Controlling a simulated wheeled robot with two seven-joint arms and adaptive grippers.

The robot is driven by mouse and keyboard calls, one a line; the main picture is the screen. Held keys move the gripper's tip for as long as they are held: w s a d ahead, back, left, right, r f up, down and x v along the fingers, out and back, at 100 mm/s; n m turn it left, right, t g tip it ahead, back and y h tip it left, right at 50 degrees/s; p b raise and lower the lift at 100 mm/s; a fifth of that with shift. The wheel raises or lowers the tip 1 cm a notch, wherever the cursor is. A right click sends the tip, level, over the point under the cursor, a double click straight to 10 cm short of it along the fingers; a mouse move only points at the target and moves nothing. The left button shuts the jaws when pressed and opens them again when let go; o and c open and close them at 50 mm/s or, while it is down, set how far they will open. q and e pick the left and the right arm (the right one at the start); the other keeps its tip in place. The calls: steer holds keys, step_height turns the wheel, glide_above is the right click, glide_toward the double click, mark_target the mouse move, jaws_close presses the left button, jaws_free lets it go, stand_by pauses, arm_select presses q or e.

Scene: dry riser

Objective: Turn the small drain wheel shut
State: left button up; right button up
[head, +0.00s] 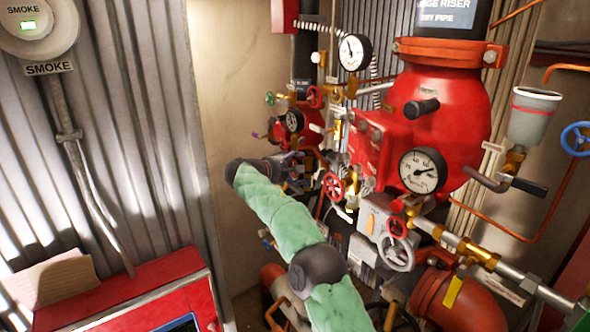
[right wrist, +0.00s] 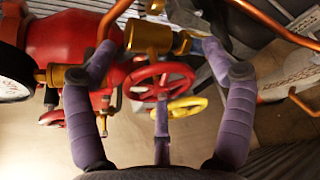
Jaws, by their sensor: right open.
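A small red handwheel (right wrist: 160,82) shows in the right wrist view between the spread purple fingers of my right gripper (right wrist: 160,70). A yellow wheel (right wrist: 185,106) sits behind it, partly hidden by the third finger. My right gripper is open; I see no finger closed on the red wheel, and contact is unclear. In the head view my right gripper (head: 296,166) is mostly hidden behind its green-sleeved arm, left of a red spoked wheel (head: 332,187). No readable label shows which wheel is the drain wheel. My left gripper is not in view.
The large red riser valve (head: 440,95) carries gauges, brass fittings and pipes close around the gripper. A grey wheel (head: 397,252) is lower right, and a blue wheel (head: 576,138) is far right. A red cabinet (head: 125,290) stands at lower left. Open wall lies left of the valve.

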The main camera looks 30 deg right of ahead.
steer(key=c, duration=1.1)
steer(key=m+t+b, duration=0.1)
steer(key=m+b, duration=0.1)
steer(key=b, duration=0.3)
steer(key=m+t+h+b, duration=0.1)
steer(key=m+b, duration=0.2)
steer(key=b, duration=0.3)
steer(key=m+t+h+b, duration=0.1)
steer(key=m+b, duration=0.2)
steer(key=b, duration=0.2)
steer(key=shift+f+t+b, duration=0.3)
steer(key=shift+b, duration=0.1)
steer(key=shift+c, duration=0.2)
steer(key=shift+r+m+t+h+b, duration=0.15)
steer(key=shift+m+h+b, duration=0.15)
steer(key=shift+m+b, duration=0.4)
steer(key=shift+r+m+t+h+b, duration=0.15)
steer(key=shift+m+h+b, duration=0.15)
steer(key=shift+m+b, duration=0.35)
steer(key=shift+f, duration=0.1)
steer(key=o, duration=1.1)
steer(key=shift+o, duration=0.2)
